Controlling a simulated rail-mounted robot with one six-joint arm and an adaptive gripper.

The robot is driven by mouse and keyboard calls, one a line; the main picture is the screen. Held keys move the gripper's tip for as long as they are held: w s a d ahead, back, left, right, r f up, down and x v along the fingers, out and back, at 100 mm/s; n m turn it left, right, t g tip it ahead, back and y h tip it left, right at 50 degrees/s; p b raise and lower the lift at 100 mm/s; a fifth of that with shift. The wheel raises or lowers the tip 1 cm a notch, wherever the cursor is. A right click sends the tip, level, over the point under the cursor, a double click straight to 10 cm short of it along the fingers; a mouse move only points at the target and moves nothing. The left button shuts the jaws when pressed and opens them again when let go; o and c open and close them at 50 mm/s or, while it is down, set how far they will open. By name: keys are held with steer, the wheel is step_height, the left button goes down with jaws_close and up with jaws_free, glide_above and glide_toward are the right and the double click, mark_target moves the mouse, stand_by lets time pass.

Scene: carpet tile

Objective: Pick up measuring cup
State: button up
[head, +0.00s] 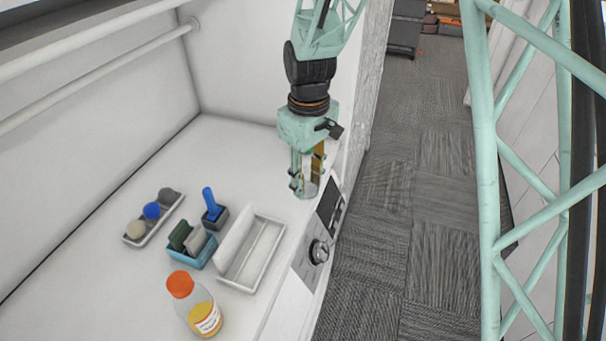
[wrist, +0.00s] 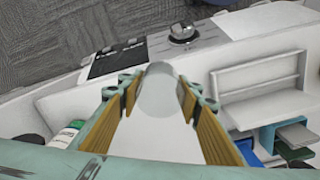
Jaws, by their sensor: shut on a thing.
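The measuring cup (head: 307,189) is a clear, nearly colourless vessel, hard to make out against the white surface. My gripper (head: 306,180) points down at the right side of the white worktop, with its fingers on either side of the cup. In the wrist view the cup (wrist: 160,97) is a pale translucent shape between the tips of my gripper (wrist: 161,82). The gripper is shut on it. Whether the cup's base touches the worktop cannot be told.
On the white worktop (head: 235,145) stand a white tray (head: 248,279), a blue caddy (head: 190,257), a ball holder (head: 139,239) and an orange-capped bottle (head: 202,309). A control panel with a knob (head: 319,252) lies at the front edge. The worktop behind is clear.

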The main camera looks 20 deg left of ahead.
steer(key=shift+s+d+r, duration=0.1)
steer(key=shift+s+d, duration=0.25)
steer(key=shift+s, duration=0.2)
steer(key=shift+s+d, duration=0.35)
steer(key=shift+s, duration=0.2)
steer(key=shift+s, duration=0.15)
